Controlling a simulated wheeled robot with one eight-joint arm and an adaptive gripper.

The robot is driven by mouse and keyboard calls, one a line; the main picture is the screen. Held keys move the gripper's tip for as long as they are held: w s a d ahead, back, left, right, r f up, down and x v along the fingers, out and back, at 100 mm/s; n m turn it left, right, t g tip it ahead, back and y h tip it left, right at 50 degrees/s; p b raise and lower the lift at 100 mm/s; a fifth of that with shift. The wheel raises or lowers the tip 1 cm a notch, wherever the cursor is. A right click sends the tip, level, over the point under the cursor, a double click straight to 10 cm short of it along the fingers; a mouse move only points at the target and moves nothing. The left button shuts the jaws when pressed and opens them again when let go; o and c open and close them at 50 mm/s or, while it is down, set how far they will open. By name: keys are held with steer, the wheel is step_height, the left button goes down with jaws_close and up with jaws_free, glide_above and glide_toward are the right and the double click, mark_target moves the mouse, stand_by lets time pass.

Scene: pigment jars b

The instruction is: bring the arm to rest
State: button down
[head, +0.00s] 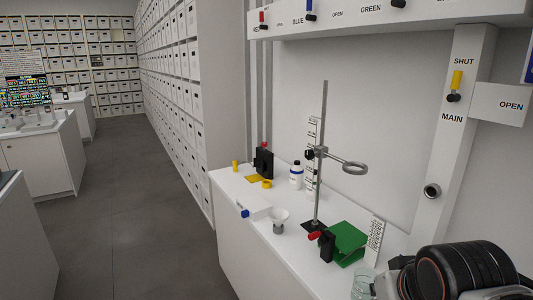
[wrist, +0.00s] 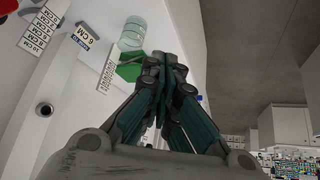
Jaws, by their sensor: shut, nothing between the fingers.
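My gripper (wrist: 166,62) shows in the wrist view with its dark fingers together and nothing between them. It is apart from the white bench and seems to be in free space. Part of my arm (head: 460,272) shows at the lower right of the head view, above the near end of the bench. My fingers cannot be made out in the head view.
The white bench (head: 262,232) carries a ring stand (head: 319,160), a white bottle (head: 296,175), a funnel (head: 279,218), a green block (head: 347,243) and a clear glass vessel (head: 362,284) near my arm. A valve panel (head: 420,12) hangs above. The grey floor (head: 120,225) at left is clear.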

steer(key=f, duration=0.1)
steer(key=s+f, duration=0.1)
steer(key=f, duration=0.1)
steer(key=s+f+b, duration=0.1)
steer(key=f, duration=0.1)
steer(key=shift+s+a+f, duration=0.1)
steer(key=shift+a, duration=0.05)
stand_by(1.2)
